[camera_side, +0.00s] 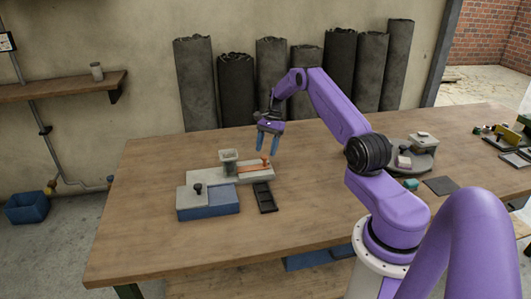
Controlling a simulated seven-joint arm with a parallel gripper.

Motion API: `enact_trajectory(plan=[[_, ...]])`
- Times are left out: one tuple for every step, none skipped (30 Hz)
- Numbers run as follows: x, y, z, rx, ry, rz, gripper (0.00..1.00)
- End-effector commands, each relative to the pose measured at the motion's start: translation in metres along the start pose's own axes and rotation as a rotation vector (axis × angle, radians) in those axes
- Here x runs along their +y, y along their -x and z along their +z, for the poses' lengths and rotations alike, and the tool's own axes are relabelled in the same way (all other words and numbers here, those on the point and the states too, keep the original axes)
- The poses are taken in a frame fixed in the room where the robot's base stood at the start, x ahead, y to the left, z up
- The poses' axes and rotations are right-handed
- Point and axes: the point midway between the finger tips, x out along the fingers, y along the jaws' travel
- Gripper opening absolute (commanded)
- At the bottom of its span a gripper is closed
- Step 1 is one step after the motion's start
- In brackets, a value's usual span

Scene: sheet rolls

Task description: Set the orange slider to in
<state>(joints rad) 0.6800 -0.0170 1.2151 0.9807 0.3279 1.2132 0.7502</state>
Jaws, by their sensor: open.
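The orange slider (265,159) is a small upright knob at the right end of an orange strip (249,168). The strip runs along the top of a pale grey block (262,175) on the wooden table. My gripper (266,146) hangs just above the knob with its two blue fingers pointing down. The fingers are open and empty. They look close to the knob, but I cannot tell whether they touch it.
A grey cup (229,157) stands left of the strip. A blue-based box (208,209) with a black knob stands in front, and a black tray (265,197) lies beside it. A round grey stand (410,158) sits to the right. The table's left part is clear.

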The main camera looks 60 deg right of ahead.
Motion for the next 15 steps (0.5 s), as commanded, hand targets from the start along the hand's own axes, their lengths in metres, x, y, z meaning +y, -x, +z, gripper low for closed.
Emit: enact_trajectory(plan=[[0.001, -0.007, 0.000, -0.003, 0.000, 0.003, 0.56], [0.001, -0.010, 0.000, -0.002, 0.000, 0.002, 0.56], [0.001, -0.014, 0.000, -0.001, -0.001, 0.001, 0.56], [0.001, -0.016, 0.000, -0.002, -0.001, 0.001, 0.56], [0.001, -0.018, 0.000, -0.001, -0.001, 0.001, 0.56], [0.001, -0.020, 0.000, -0.001, -0.001, 0.001, 0.56], [0.001, -0.021, 0.000, -0.001, -0.001, 0.001, 0.56], [0.001, -0.022, 0.000, 0.000, -0.001, 0.001, 0.56], [0.001, -0.023, -0.001, 0.000, -0.001, 0.000, 0.56], [0.000, -0.023, -0.001, 0.000, -0.001, 0.000, 0.56], [0.000, -0.023, 0.000, 0.000, -0.001, 0.000, 0.56], [0.000, -0.023, 0.000, 0.000, -0.001, 0.000, 0.56], [0.000, -0.023, 0.000, 0.000, -0.001, 0.000, 0.56], [0.000, -0.023, 0.000, 0.000, -0.001, 0.000, 0.56], [0.000, -0.023, 0.000, 0.000, -0.001, 0.000, 0.56]])
